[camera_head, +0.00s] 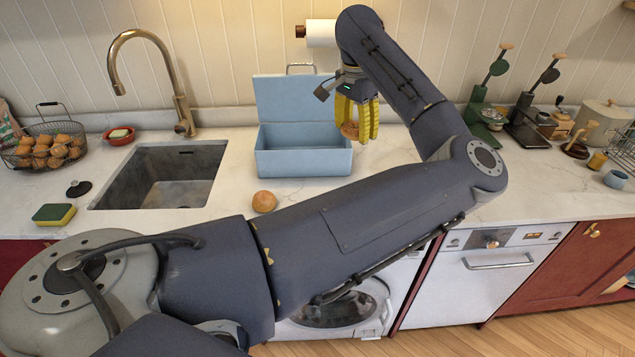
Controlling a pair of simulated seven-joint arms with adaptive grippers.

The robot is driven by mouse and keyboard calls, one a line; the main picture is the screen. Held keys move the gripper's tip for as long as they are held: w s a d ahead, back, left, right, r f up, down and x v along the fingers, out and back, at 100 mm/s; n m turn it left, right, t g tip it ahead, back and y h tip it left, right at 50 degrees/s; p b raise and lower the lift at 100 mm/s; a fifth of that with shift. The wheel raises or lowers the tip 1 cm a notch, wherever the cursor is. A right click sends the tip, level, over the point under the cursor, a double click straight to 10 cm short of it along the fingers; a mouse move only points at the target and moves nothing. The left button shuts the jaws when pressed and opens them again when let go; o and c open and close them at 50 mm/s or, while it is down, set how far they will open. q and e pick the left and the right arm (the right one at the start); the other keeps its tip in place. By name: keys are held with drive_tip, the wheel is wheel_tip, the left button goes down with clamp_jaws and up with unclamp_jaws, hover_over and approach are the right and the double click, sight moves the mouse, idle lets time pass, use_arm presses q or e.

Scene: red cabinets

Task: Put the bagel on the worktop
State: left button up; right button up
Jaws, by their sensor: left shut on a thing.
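My left gripper (361,118) has yellow fingers that point down beside the right end of an open blue box (303,163). It is shut on the bagel (349,130), a brown round thing partly hidden by the fingers. The bagel appears above the box's right rim; I cannot tell whether it is over the box or just beside it. The pale marble worktop (225,223) runs across the view, partly hidden by my arm. My right gripper is not in view.
A round brown item (264,201) lies on the worktop before the box.

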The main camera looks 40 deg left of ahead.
use_arm(q)
wheel_tip(320, 180, down, 20)
drive_tip(key=shift+r, duration=0.1)
idle(0.6)
drive_tip(key=shift+o, duration=0.9)
drive_tip(key=shift+f, duration=0.2)
drive_tip(key=o, duration=0.5)
drive_tip(key=shift+c, duration=0.2)
wheel_tip(320, 180, up, 12)
drive_tip(key=s, duration=0.1)
drive_tip(key=shift+r, duration=0.15)
drive_tip(key=shift+a, duration=0.1)
